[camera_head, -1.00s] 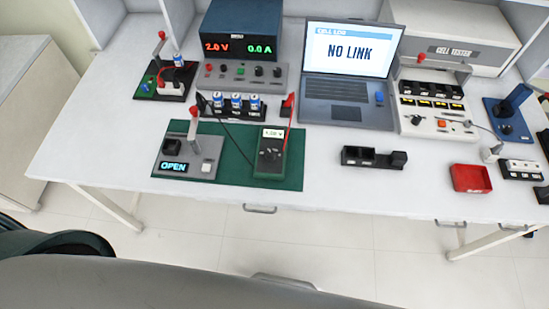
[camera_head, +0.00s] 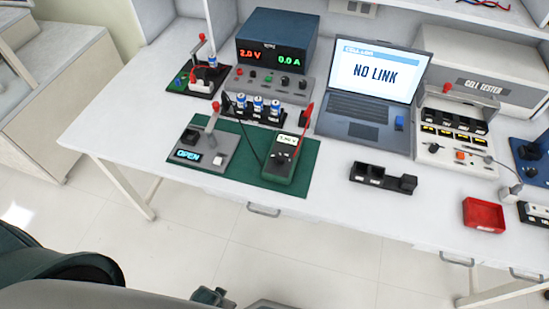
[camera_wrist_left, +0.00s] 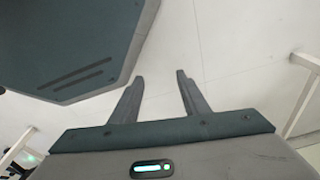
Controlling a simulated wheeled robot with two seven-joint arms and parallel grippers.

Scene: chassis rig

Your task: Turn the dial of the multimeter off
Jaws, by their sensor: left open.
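The multimeter (camera_head: 281,165) lies on a green mat (camera_head: 246,177) near the table's front edge. It has a dark green body, a lit screen (camera_head: 287,142) at its top, and a round dark dial below. The dial's pointer setting is too small to read. A red probe (camera_head: 305,126) stands at its upper right side. My left gripper (camera_wrist_left: 160,76) is open and empty in the left wrist view, over the pale floor and away from the multimeter. My right gripper does not show.
A grey fixture (camera_head: 203,155) reading OPEN shares the mat. A cell holder (camera_head: 255,114), power supply (camera_head: 270,43) and laptop (camera_head: 369,106) stand behind. A black holder (camera_head: 383,179) and red tray (camera_head: 484,215) lie to the right. The table between mat and black holder is clear.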

